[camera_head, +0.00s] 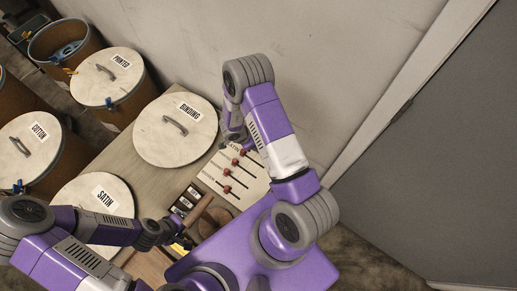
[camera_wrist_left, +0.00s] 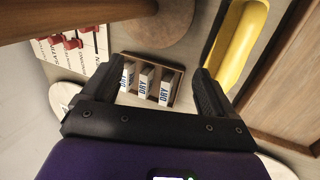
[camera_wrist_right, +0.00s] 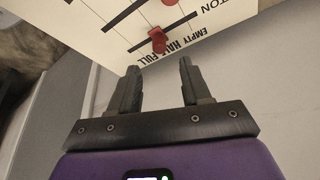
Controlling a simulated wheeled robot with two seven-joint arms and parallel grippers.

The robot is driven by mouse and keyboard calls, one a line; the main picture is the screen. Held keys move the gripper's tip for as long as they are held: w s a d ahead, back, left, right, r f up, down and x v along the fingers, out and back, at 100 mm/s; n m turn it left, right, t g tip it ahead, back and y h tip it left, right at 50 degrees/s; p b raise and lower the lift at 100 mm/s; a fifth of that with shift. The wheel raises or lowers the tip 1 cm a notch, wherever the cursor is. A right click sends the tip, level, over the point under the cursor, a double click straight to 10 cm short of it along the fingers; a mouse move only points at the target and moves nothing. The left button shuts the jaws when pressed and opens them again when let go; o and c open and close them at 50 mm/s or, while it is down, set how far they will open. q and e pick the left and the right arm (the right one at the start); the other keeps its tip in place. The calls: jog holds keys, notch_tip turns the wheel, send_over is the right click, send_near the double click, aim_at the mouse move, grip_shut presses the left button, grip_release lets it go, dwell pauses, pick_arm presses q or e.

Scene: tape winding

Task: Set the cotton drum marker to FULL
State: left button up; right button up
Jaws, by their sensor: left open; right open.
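The white slider board (camera_head: 222,184) lies on the bench with several red markers on dark slots. In the right wrist view, the cotton label (camera_wrist_right: 236,8) shows in part as "TON", near the words EMPTY, HALF and FULL. A red marker (camera_wrist_right: 158,40) on the slot by these words appears nearest HALF and FULL; its exact stop is hard to tell. My right gripper (camera_wrist_right: 158,68) is open and empty, just short of this marker and apart from it. In the head view my right arm partly hides the board's top edge. My left gripper (camera_wrist_left: 152,78) is open above a small tray (camera_wrist_left: 150,104) of blocks marked DRY.
An open drum (camera_head: 62,42) is at the back. A yellow object (camera_wrist_left: 238,42) lies right of the left gripper. A wall stands behind the bench.

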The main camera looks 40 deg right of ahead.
jog(key=b+x, duration=0.2)
jog(key=x, duration=0.5)
jog(key=shift+f+b, duration=0.1)
jog(key=shift+b, duration=0.25)
jog(key=shift+c, duration=0.2)
grip_shut()
